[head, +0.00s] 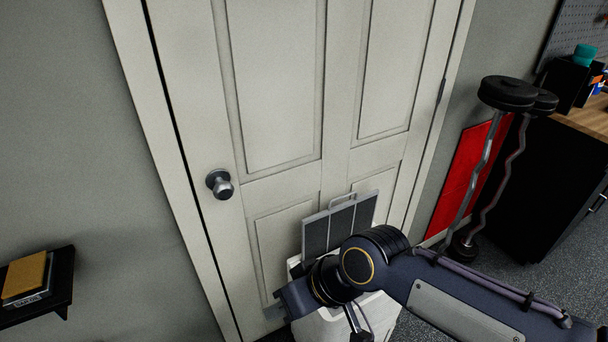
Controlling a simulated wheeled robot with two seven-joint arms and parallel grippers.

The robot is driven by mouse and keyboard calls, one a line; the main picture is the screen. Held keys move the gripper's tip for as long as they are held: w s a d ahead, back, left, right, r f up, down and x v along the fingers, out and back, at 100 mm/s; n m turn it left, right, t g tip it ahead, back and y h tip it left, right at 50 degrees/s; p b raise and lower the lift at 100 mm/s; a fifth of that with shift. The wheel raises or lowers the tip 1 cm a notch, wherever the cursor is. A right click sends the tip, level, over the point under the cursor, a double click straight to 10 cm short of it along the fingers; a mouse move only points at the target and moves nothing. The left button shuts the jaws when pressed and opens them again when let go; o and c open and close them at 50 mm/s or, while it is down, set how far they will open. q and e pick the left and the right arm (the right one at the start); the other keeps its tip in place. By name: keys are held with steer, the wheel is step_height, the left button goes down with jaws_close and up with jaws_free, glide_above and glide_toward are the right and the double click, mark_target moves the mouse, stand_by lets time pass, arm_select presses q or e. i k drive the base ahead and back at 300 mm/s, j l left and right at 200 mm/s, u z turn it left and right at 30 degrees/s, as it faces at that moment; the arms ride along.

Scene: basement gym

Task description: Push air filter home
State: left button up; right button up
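The air filter (318,236) is a dark grey panel with a light frame and a wire handle (342,199) on its top edge. It stands up out of the top of a white housing (318,327) in front of the door. Much of it shows above the housing; its lower edge is hidden. My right arm comes in from the right and crosses in front of the filter and housing. My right gripper (358,334) shows only in part, low at the bottom edge below the wrist; its fingertips are not clear. My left gripper is not in view.
A closed white door (280,110) with a round knob (220,184) stands behind the housing. At right are a red panel (465,175), upright curl bars with black plates (507,93) and a black cabinet (550,190). A small black shelf (62,290) is at lower left.

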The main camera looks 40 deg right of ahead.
mark_target(324, 232)
steer(key=z, duration=1.85)
steer(key=i+l+z, duration=0.15)
steer(key=z, duration=0.15)
steer(key=i+z, duration=0.3)
